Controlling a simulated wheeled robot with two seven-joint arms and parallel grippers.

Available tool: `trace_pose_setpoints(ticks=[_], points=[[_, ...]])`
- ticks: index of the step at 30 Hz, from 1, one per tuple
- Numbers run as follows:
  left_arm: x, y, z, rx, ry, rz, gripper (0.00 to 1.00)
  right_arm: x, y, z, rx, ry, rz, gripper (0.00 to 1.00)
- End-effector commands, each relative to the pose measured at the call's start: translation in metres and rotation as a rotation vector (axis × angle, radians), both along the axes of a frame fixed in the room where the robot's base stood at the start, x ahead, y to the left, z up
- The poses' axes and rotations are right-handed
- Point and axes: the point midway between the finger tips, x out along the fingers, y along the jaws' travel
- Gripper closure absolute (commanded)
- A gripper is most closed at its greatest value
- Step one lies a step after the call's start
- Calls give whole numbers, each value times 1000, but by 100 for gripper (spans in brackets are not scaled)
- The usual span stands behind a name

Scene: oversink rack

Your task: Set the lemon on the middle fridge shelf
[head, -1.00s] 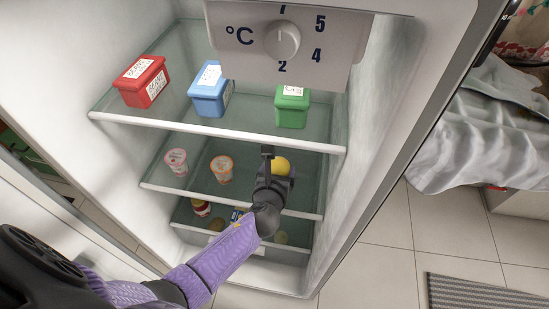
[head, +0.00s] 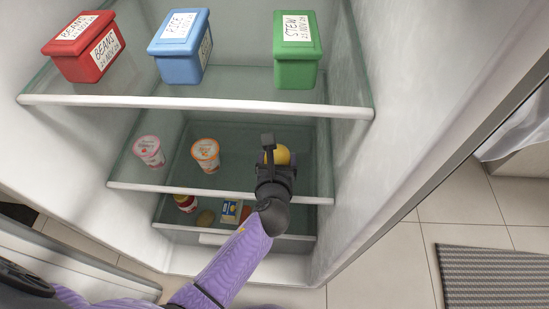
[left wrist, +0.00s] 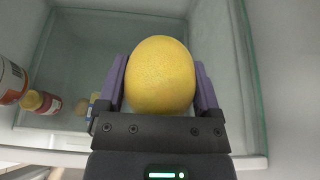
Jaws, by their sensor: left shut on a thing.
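My left gripper (head: 275,160) reaches into the open fridge, between the top shelf and the shelf below it. It is shut on the yellow lemon (head: 281,154), which also shows large between the two fingers in the left wrist view (left wrist: 160,75). The middle fridge shelf (head: 235,196) has a white front edge, and the lemon is over its right part. I cannot tell whether the lemon touches the shelf. My right gripper is not in view.
Two yogurt cups, one pink (head: 149,151) and one orange (head: 206,154), stand on the middle shelf's left. Red (head: 80,55), blue (head: 180,55) and green (head: 297,60) boxes stand on the top shelf (head: 240,103). Lower down are a jar (head: 186,203) and a small carton (head: 229,211). The fridge's right wall is close.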

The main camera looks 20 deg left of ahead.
Motion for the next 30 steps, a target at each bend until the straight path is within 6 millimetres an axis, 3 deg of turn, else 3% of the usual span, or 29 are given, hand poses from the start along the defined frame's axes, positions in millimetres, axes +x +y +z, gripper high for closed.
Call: trace_pose_setpoints(ticks=[2,3,5,14,24,30], points=[[0,0,-3,1,0,0,81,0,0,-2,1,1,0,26],[0,0,-4,0,1,0,14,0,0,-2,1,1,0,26],[0,0,-3,0,0,0,2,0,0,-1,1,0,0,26],[0,0,3,-1,-1,0,0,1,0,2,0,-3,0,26],[-66,-19,35,0,-1,-2,0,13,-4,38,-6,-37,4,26],[-100,-28,46,0,0,0,0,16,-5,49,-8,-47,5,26]])
